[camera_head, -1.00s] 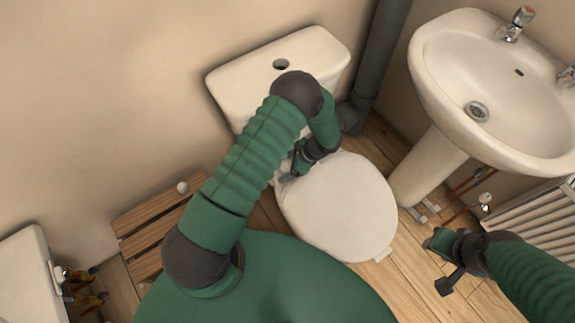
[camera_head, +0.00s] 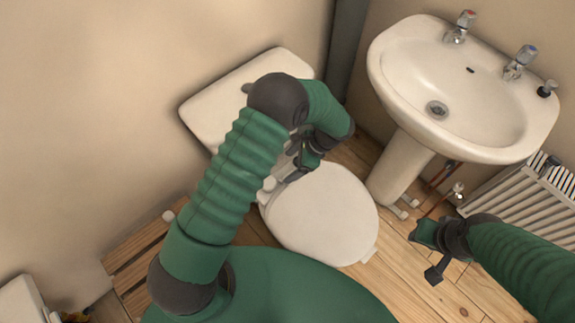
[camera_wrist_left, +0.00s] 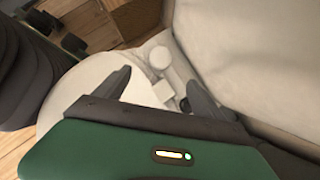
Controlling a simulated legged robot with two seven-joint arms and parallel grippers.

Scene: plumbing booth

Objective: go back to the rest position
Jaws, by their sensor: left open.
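My left gripper (camera_head: 283,176) is above the hinge end of the closed white toilet lid (camera_head: 325,212), in front of the cistern (camera_head: 208,112). In the left wrist view its two dark fingers (camera_wrist_left: 158,92) are apart with nothing held between them. The lid also shows there (camera_wrist_left: 72,100), with white hinge parts beyond the fingertips. My right gripper (camera_head: 425,235) hangs over the wooden floor at the right, below the basin; its fingers are too small and dark to read.
A white basin (camera_head: 410,75) on a pedestal (camera_head: 400,168) stands at the right, with a radiator (camera_head: 520,205) below it. A grey pipe (camera_head: 347,60) runs down the wall behind. A slatted wooden stand (camera_head: 128,265) is at the lower left. Floor (camera_head: 395,265) shows between toilet and right arm.

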